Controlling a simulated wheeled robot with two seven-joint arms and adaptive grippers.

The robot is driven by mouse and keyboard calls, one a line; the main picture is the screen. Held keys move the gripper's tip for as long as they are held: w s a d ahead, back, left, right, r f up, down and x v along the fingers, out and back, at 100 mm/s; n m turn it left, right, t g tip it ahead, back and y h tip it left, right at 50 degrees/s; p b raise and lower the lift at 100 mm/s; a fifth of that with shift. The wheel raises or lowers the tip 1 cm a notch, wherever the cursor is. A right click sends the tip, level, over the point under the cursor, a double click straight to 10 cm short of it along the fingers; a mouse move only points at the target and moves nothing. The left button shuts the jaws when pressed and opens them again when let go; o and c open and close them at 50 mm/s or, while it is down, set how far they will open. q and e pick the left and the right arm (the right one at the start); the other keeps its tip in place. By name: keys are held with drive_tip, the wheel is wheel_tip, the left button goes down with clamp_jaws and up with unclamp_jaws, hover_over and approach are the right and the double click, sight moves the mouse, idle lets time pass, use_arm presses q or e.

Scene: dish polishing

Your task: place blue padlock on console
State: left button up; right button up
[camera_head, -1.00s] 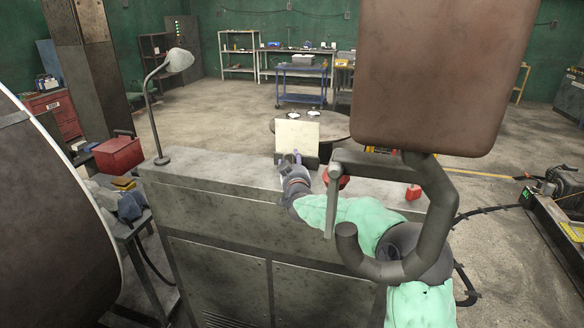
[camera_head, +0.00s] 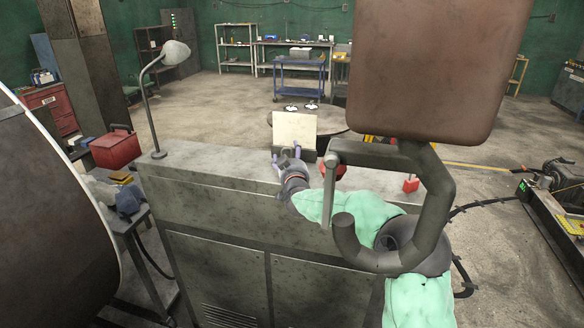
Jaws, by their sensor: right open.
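The console (camera_head: 215,170) is a grey metal cabinet with a flat top in the middle of the view. My right gripper (camera_head: 287,152) is open above the back part of the console top, in front of a pale upright panel (camera_head: 294,130). My right arm, in a mint-green sleeve, reaches to it from the lower right. I cannot make out a blue padlock; nothing shows clearly between the fingers. My left gripper is not in view.
A lamp (camera_head: 174,54) stands on the console's left end. A red toolbox (camera_head: 116,149) is beyond a cluttered side table at left. A brown box on a bent grey pipe (camera_head: 440,200) blocks the right side. A red object (camera_head: 411,184) sits on the console's right part.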

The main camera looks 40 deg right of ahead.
drive_tip(key=b+v, duration=0.1)
drive_tip(key=v, duration=1)
drive_tip(key=shift+s+a, duration=0.15)
drive_tip(key=shift+s, duration=0.2)
drive_tip(key=shift+f, duration=0.15)
drive_tip(key=a+f+n+g+y, duration=0.1)
drive_tip(key=a+f+g+y, duration=0.3)
drive_tip(key=f, duration=0.7)
drive_tip(key=s+a+f+y, duration=0.1)
drive_tip(key=a+f, duration=0.6)
drive_tip(key=f, duration=0.4)
drive_tip(key=a+f+n+g+y, duration=0.1)
drive_tip(key=a+f+g+y, duration=0.3)
drive_tip(key=f, duration=0.7)
drive_tip(key=s+a+f+g+y, duration=0.1)
drive_tip(key=s+a+f+g, duration=0.1)
drive_tip(key=s+a+f, duration=0.85)
drive_tip(key=s+a+f+g+y, duration=0.1)
drive_tip(key=s+a+f+g, duration=0.1)
drive_tip(key=s+f, duration=0.3)
drive_tip(key=s+a+f+g+y, duration=0.1)
drive_tip(key=s+a+f+g, duration=0.2)
drive_tip(key=s, duration=0.9)
wheel_tip(320, 180, down, 4)
drive_tip(key=a, duration=0.2)
drive_tip(key=shift+a+r, duration=0.25)
drive_tip(key=shift+s, duration=0.15)
